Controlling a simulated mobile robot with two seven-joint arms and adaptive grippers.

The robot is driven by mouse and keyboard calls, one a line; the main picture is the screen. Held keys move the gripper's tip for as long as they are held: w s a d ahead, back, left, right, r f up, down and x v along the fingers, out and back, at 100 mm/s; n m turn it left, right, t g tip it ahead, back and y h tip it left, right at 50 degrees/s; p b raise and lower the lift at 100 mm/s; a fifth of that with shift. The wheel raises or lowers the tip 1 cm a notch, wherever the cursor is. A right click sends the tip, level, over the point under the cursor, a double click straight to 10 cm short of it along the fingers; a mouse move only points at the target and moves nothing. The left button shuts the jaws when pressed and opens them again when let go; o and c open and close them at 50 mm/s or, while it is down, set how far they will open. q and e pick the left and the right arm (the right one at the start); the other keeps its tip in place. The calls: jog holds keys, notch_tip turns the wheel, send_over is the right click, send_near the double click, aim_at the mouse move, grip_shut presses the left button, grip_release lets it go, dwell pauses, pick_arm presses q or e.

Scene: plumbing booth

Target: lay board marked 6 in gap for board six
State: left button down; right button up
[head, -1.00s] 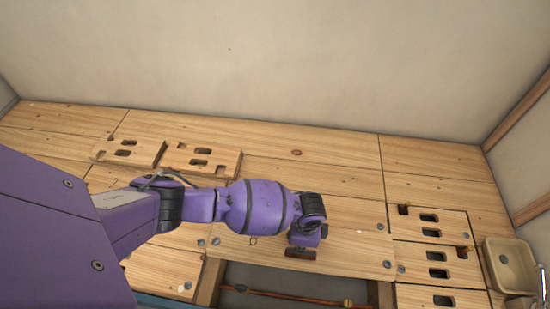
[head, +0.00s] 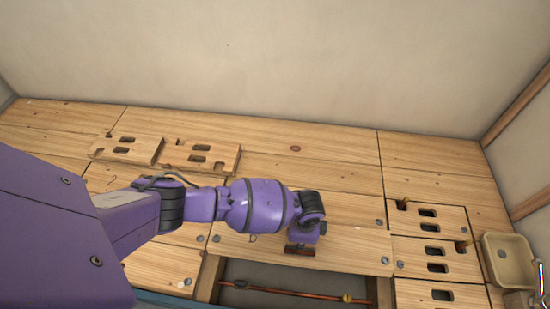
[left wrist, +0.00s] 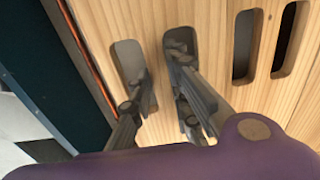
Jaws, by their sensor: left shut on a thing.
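My left gripper (left wrist: 157,72) has its fingers in two neighbouring slots of a pale wooden board (left wrist: 155,125) and is shut on the strip between them. In the head view the gripper (head: 301,245) is over a board (head: 345,241) at the back edge of an open gap (head: 285,278). A small dark mark (head: 253,238) is on that board left of the gripper, too small to read surely. The board looks flat; whether it is lifted cannot be told. The fingertips are hidden in the head view. My right gripper is not in view.
A copper pipe (head: 275,292) crosses the gap. Two slotted boards (head: 128,149) (head: 212,158) lie at the back left. Several slotted boards (head: 457,218) are at the right, beside a beige tray (head: 510,262). The wall (head: 280,60) closes the back.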

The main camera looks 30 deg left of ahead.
pick_arm(q)
jog(key=shift+w+f, duration=0.2)
jog(key=shift+f, duration=0.3)
jog(key=shift+f+b, duration=0.3)
jog(key=shift+f, duration=0.3)
dwell(0.8)
jog(key=c, duration=1.6)
grip_release()
jog(key=shift+o, duration=0.2)
jog(key=shift+f, duration=0.1)
jog(key=shift+s, duration=0.1)
notch_tip(320, 180, up, 12)
